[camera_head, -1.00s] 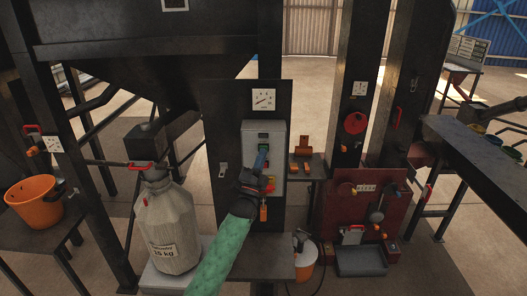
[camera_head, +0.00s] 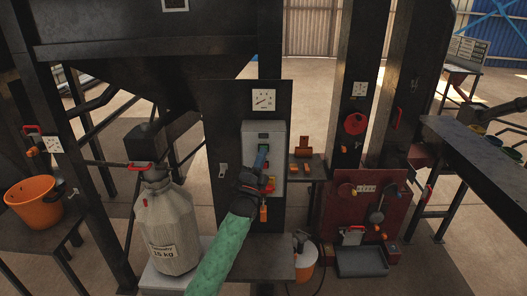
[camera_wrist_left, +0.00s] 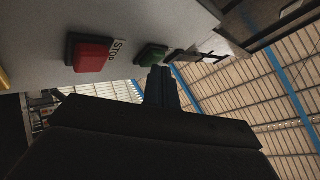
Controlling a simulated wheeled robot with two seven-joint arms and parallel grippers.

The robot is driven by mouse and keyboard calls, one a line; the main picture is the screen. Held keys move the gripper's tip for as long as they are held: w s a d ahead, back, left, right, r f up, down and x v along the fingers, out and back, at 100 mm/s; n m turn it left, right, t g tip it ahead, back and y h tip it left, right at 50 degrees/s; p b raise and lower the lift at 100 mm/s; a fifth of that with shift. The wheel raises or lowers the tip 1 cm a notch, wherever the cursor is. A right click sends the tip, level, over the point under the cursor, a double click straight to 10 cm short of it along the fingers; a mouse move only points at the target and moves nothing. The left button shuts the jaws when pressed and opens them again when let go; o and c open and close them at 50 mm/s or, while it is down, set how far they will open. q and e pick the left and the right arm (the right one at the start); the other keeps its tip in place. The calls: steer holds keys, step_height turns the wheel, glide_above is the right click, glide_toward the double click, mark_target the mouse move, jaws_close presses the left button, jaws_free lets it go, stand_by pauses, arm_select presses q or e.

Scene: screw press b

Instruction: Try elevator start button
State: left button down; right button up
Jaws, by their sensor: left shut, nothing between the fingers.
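The grey control box (camera_head: 277,140) is mounted on a dark panel in the middle of the head view. In the wrist view a green button (camera_wrist_left: 152,55) sits on its face, beside a red button (camera_wrist_left: 91,56) labelled STOP. My left gripper (camera_head: 262,160) is in front of the box, shut and empty, with its arm in a green sleeve. In the wrist view the shut fingertips (camera_wrist_left: 160,76) are close to the green button. I cannot tell whether they touch it. In the head view the gripper partly covers the box's face. My right gripper is not in view.
A gauge (camera_head: 263,99) is above the box. A grey sack (camera_head: 170,225) stands at left, with an orange bucket (camera_head: 35,203) on a table further left. A red panel (camera_head: 340,205) with a grey tray (camera_head: 361,262) is at right.

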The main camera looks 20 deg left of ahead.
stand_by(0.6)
arm_select(q)
steer(key=shift+s+d, duration=0.2)
steer(key=shift+s, duration=0.55)
steer(key=s, duration=0.2)
steer(key=s+d+p, duration=0.1)
steer(key=s, duration=0.2)
steer(key=shift+d, duration=0.2)
steer(key=shift+w, duration=0.1)
stand_by(0.3)
